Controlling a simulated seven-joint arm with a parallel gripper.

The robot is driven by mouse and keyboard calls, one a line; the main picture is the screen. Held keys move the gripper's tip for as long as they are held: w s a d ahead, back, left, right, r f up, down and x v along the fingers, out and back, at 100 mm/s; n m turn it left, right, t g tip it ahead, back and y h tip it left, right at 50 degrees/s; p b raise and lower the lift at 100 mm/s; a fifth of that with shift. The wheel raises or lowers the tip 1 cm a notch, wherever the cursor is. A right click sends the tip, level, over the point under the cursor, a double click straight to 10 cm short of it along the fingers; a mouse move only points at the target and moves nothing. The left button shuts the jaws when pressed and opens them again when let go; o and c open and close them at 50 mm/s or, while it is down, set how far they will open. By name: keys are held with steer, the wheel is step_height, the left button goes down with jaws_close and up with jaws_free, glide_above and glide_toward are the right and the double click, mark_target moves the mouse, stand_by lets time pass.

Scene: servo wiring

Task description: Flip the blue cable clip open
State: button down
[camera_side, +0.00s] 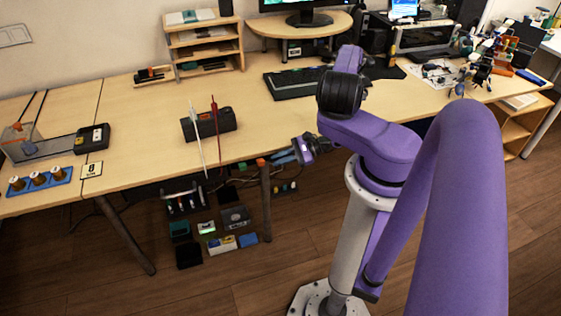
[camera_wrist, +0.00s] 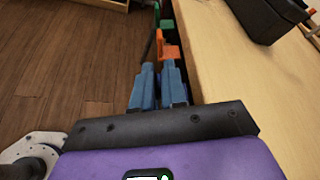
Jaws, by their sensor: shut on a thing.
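My gripper (camera_wrist: 159,72) reaches along the table's front edge, with two blue fingers pointing away from the wrist camera. In the side view my gripper (camera_side: 284,154) is at the front edge, left of my purple wrist. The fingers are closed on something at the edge. The blue cable clip is hard to tell apart from the blue fingers, and its lid position cannot be made out. An orange clip (camera_wrist: 171,52) stands just past the fingertips; it also shows in the side view (camera_side: 261,162). A green clip (camera_wrist: 167,25) is farther along the edge.
The wooden tabletop (camera_wrist: 225,80) lies right of the fingers in the wrist view, with the floor to the left. A black box (camera_side: 209,123) with a white and a red probe stands on the table. Several small boxes lie beneath the table. A keyboard (camera_side: 292,83) is farther back.

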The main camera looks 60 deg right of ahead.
steer(key=shift+w+d+r+m+g+y, duration=0.15)
steer(key=shift+r+m+g+y, duration=0.15)
steer(key=shift+m, duration=0.3)
steer(key=c, duration=1.3)
jaws_free()
steer(key=shift+o, duration=0.2)
steer(key=v, duration=1.7)
steer(key=shift+s+r, duration=0.2)
steer(key=shift+s, duration=0.05)
steer(key=shift+d, duration=0.1)
